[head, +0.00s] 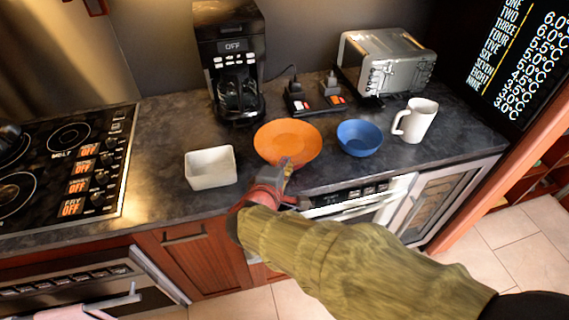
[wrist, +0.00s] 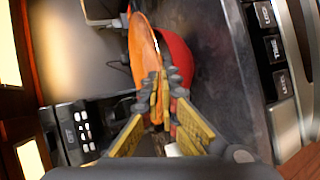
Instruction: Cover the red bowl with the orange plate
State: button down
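The orange plate (head: 288,138) is over the counter between the white square bowl and the blue bowl. It also shows in the wrist view (wrist: 143,50). The red bowl (wrist: 178,62) shows in the wrist view just under the plate. In the head view the plate hides it. I cannot tell whether the plate's rim rests on the bowl. My gripper (head: 284,168) is at the plate's near edge. In the wrist view its fingers (wrist: 162,88) are close together on the plate's rim.
A white square bowl (head: 210,167) is left of the plate, and a blue bowl (head: 359,138) and white mug (head: 415,120) are right. A coffee maker (head: 232,65), plugs (head: 315,95) and toaster (head: 387,62) stand behind. The stove (head: 65,160) is at left.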

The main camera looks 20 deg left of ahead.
jog(key=shift+f+b, duration=0.5)
jog(key=shift+b, duration=0.25)
dwell(0.9)
jog(key=c, duration=2)
grip_release()
jog(key=shift+o, duration=0.2)
jog(key=shift+f, duration=0.1)
jog(key=v, duration=1.2)
